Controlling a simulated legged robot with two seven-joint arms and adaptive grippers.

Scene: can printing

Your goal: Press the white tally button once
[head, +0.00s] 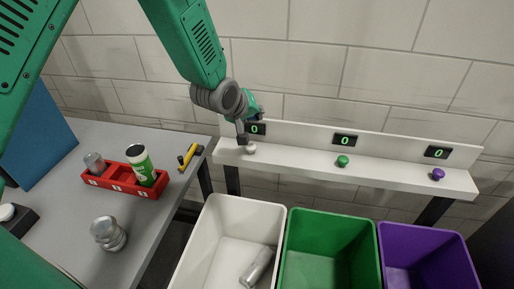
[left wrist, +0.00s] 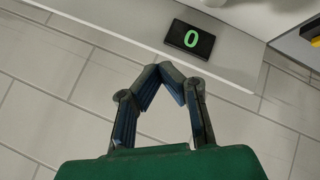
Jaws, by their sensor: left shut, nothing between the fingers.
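The white tally button (head: 250,148) sits on the white shelf (head: 300,157) at its left end, below a display reading 0 (head: 256,128). My left gripper (head: 243,139) is shut and empty, pointing down just beside and above the white button. I cannot tell whether it touches the button. My right gripper is not in view.
A green button (head: 342,161) and a purple button (head: 437,174) stand farther right, both displays at 0. White (head: 205,240), green (head: 295,225) and purple bins (head: 465,255) stand below; a can lies in the white one. A table with a red can rack (head: 118,184) is at left.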

